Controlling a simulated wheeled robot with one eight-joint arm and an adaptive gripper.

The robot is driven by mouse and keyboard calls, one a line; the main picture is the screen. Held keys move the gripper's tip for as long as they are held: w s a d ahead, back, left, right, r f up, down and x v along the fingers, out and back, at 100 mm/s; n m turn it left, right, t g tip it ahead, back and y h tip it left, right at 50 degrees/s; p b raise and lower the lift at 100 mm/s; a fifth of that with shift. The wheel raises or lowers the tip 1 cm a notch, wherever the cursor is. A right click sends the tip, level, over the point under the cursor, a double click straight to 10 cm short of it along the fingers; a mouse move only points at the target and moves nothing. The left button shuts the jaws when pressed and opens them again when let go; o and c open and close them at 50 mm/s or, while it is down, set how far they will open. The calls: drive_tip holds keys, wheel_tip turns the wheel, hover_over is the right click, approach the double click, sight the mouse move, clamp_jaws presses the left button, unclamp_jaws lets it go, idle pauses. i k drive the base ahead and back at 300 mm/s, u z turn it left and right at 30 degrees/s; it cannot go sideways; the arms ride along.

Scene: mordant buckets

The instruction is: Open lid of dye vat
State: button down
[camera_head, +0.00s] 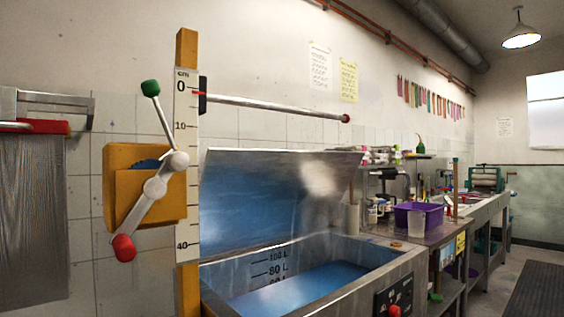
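The dye vat (372,283) is a metal tank in the lower middle of the head view, with blue liquid (305,287) inside and litre marks on its inner back wall. Its lid (268,200) is a shiny metal sheet standing raised and tilted along the vat's back edge. The vat's opening is uncovered. The vat's lower front runs out of the picture. My gripper is not in view.
A wooden post with a centimetre scale (187,130) and a crank with green and red knobs (155,185) stands at the left, in front of the vat's left end. A bench with a purple tub (418,217) is to the right. Open floor (510,258) lies far right.

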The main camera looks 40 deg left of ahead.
sight(246, 196)
drive_tip(key=k, duration=1.65)
drive_tip(key=u, duration=0.4)
drive_tip(key=i, duration=1)
